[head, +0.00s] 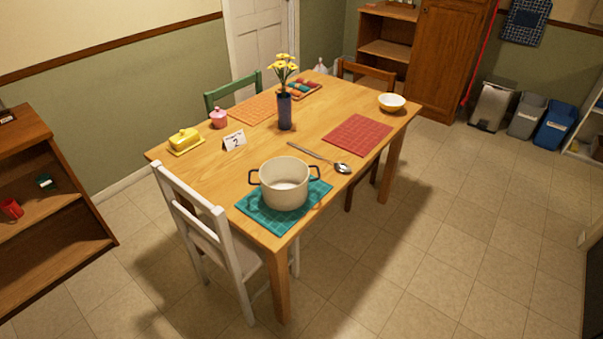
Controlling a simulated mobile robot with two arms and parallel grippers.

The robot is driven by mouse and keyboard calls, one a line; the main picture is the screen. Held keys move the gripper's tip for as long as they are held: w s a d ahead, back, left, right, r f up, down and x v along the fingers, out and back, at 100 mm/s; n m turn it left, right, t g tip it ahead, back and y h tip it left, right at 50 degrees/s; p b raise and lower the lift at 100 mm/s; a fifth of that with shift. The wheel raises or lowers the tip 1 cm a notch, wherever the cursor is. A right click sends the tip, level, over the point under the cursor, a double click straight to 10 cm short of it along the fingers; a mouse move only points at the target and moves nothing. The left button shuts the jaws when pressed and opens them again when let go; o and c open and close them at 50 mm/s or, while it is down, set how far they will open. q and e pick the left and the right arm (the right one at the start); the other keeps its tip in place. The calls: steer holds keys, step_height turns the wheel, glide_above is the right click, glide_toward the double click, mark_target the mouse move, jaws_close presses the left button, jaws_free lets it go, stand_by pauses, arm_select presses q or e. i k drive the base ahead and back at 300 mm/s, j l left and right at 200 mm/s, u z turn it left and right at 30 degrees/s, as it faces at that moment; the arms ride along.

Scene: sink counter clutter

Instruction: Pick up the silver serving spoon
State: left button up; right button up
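The silver serving spoon (320,158) lies on the wooden table, its bowl (342,168) near the table's right edge and its handle pointing up and left. It lies between the white pot (284,184) and the red placemat (357,135), apart from both as far as I can see. The pot has dark handles and stands on a teal placemat (256,215). Neither of my grippers shows in the head view.
The table (205,178) also holds a blue vase (285,112) with yellow flowers, a number card (234,141), a yellow butter dish (185,140) and a white bowl (392,102). A white chair (220,237) stands at the near left. The floor (430,235) at the right is clear.

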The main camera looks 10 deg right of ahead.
mark_target(342, 167)
steer(key=i+l+u, duration=0.2)
steer(key=u, duration=0.25)
steer(key=i+l+u, duration=0.15)
steer(key=l+u, duration=0.25)
